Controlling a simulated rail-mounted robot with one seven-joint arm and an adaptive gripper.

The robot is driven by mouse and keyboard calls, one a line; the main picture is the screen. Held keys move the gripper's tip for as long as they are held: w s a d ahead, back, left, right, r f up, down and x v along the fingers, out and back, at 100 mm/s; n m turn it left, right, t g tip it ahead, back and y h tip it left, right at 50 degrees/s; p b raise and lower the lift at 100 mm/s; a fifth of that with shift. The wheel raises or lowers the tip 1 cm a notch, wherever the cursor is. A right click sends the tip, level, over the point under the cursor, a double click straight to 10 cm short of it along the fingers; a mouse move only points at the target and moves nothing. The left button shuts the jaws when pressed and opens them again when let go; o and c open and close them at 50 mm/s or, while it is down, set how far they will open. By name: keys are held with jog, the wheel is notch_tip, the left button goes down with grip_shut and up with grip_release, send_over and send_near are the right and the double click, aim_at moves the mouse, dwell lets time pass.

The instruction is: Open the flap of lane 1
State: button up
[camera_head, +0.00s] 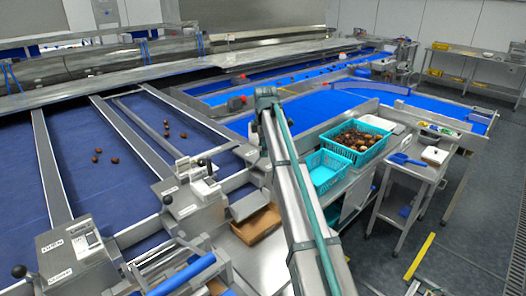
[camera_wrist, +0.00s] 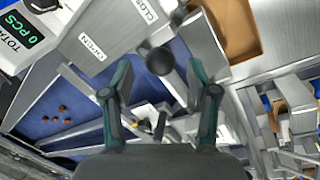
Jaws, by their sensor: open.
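In the wrist view my gripper (camera_wrist: 160,68) is open, with its two teal fingers apart. A round black lever knob (camera_wrist: 160,61) shows between the fingertips, and nothing is gripped. Whether the fingers touch it I cannot tell. The knob is beside a grey control box (camera_wrist: 118,35) labelled OPEN and CLOSE, next to a display (camera_wrist: 22,33) reading 0 PCS. In the head view one grey control box (camera_head: 80,252) with a black knob (camera_head: 18,271) stands at lower left, another (camera_head: 190,203) with a knob (camera_head: 167,199) near the middle. No lane number is legible, and my gripper is not clearly visible there.
Blue belts (camera_head: 75,140) with a few dates (camera_head: 115,160) lie behind the boxes, split by metal rails. A brown tray (camera_head: 258,224) sits right of the middle box. Teal crates (camera_head: 325,170) stand right of my arm, one full of dates. Grey floor is open at far right.

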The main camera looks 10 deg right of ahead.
jog(key=shift+w+f+p, duration=0.15)
jog(key=shift+f+p, duration=0.05)
jog(key=shift+f, duration=0.65)
jog(key=shift+w+f+p, duration=0.15)
jog(key=shift+f, duration=0.65)
grip_shut()
